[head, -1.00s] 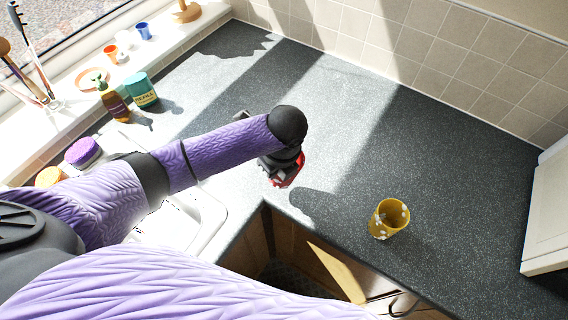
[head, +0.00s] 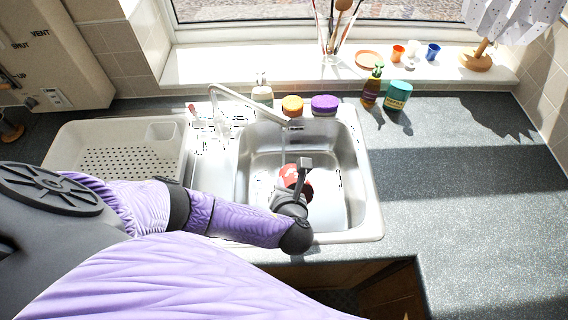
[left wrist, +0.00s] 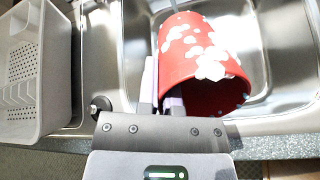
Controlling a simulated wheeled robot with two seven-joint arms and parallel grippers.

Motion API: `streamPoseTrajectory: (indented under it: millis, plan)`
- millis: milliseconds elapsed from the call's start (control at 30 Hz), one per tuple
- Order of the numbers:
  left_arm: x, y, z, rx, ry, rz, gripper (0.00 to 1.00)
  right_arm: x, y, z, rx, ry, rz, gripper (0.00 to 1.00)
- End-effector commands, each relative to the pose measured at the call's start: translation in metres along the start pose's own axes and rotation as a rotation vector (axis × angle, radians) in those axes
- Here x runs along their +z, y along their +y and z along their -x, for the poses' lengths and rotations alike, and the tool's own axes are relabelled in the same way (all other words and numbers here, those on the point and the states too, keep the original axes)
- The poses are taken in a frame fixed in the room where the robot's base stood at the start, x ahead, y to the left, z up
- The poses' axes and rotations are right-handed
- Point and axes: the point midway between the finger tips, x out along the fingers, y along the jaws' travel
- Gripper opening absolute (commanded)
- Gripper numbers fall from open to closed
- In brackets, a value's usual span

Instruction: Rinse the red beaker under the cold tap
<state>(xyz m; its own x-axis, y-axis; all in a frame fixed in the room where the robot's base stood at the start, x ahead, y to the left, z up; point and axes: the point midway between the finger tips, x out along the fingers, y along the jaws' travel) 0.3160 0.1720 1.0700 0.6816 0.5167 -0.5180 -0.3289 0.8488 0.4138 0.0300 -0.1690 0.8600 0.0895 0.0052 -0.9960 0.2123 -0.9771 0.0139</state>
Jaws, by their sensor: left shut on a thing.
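The red beaker (head: 289,171) with white spots is in my left gripper (head: 298,187), over the sink basin (head: 253,180). In the left wrist view the beaker (left wrist: 178,68) lies on its side in the picture, its open mouth toward the lower right. The left gripper (left wrist: 165,95) is shut on its wall, and the fingertips are partly hidden by it. The silver tap (head: 250,104) stands behind the basin, its spout end beyond the beaker. A red-topped handle (head: 191,109) stands left of the spout. My right gripper is out of view.
A white draining tray (head: 65,150) stands left of the sink. The right counter (head: 450,190) is clear.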

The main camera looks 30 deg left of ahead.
Motion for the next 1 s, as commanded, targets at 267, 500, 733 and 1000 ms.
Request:
streamPoseTrajectory:
  millis: [267,500,733,1000]
  plan:
    - [0.005,0.006,-0.041,0.003,0.001,0.004,0.0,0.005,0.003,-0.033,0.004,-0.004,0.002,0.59]
    - [0.013,0.012,-0.073,0.003,0.0,0.003,0.0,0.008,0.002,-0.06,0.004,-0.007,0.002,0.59]
    - [0.022,0.019,-0.102,0.004,0.002,0.004,0.0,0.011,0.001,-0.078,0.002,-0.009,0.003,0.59]
    - [0.03,0.025,-0.13,0.003,0.002,0.003,0.0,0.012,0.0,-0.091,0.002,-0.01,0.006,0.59]
